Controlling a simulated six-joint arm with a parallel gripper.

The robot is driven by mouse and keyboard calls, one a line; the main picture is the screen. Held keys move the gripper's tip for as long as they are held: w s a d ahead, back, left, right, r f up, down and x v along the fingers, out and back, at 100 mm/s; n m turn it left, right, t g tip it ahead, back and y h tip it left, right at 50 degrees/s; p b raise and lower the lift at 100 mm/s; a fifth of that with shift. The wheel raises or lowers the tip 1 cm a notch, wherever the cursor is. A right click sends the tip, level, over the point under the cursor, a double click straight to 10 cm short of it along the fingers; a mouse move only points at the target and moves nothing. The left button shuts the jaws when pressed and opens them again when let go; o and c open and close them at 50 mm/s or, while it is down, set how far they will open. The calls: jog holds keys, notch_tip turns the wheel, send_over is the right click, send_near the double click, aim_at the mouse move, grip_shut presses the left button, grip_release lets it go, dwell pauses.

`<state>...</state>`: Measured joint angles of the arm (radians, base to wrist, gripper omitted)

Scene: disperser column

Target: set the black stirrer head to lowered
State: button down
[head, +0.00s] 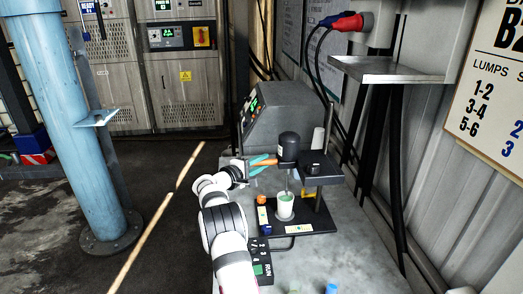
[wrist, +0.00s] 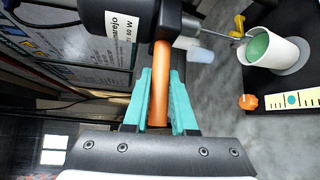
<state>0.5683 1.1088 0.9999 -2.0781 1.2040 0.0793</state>
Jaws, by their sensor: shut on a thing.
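The black stirrer head (head: 289,146) hangs upright on the stand above a white cup (head: 285,208) holding green liquid. Its thin shaft points down to the cup mouth; I cannot tell whether the tip is inside. In the wrist view the stirrer head (wrist: 128,18) fills the top left, its shaft (wrist: 195,43) reaching toward the cup (wrist: 284,55). An orange handle (wrist: 161,80) sticks out from the head's side. My gripper (head: 264,162) is shut on this handle from the left, its teal fingers (wrist: 158,98) on both sides of it.
The black stand base (head: 305,221) carries an orange knob (head: 262,199) and a scale strip. A keypad (head: 260,262) lies in front. A grey control box (head: 275,112) stands behind. A metal shelf (head: 385,69) juts from the right wall. Bare bench lies to the right.

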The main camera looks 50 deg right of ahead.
notch_tip(320, 180, down, 9)
jog(key=shift+f, duration=0.15)
jog(key=c, duration=0.7)
grip_release()
jog(key=a, duration=0.5)
jog(key=a+r, duration=0.1)
jog(key=a, duration=0.4)
jog(key=a+r, duration=0.1)
jog(key=a, duration=0.4)
jog(key=shift+w+a+r, duration=0.1)
jog(key=shift+a+r, duration=0.05)
jog(key=shift+a, duration=0.2)
